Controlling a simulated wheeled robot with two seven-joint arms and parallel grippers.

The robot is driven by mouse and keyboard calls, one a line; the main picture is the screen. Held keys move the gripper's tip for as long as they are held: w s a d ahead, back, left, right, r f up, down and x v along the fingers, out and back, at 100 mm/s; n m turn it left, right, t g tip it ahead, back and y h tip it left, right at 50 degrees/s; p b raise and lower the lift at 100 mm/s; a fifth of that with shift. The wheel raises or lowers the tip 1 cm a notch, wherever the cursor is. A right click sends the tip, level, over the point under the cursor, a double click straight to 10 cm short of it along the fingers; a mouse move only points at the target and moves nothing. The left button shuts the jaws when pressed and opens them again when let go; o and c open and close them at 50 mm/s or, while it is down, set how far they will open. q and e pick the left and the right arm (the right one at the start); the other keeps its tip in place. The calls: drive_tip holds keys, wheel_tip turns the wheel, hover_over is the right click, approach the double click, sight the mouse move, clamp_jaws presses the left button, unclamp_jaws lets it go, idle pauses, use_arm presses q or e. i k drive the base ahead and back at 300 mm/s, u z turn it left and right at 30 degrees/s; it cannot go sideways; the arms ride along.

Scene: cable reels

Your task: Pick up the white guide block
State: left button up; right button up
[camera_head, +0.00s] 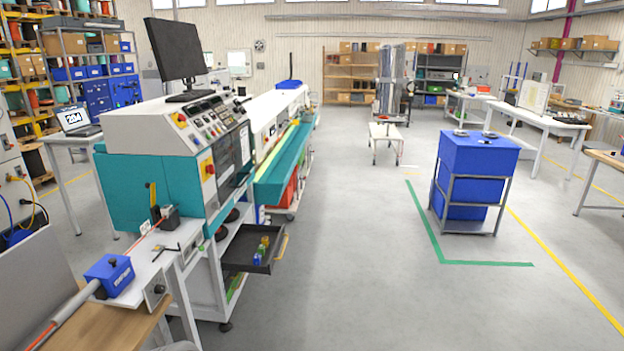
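I cannot make out the white guide block for certain. A small white piece (145,227) sits beside a black block (169,216) on the light bench (185,240) at the left, near an orange cable. It is too small to identify. Neither of my grippers shows in the head view.
A blue device (110,274) stands on the bench at the lower left. A teal and white machine (168,150) with a monitor (176,50) and an open black drawer (250,248) are beyond it. A blue bin (474,168) stands right. The middle floor is clear.

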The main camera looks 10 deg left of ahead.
sight(166, 209)
drive_tip(key=i, duration=2.2)
drive_tip(key=u, duration=2.3)
drive_tip(key=i, duration=0.2)
drive_tip(key=u, duration=0.1)
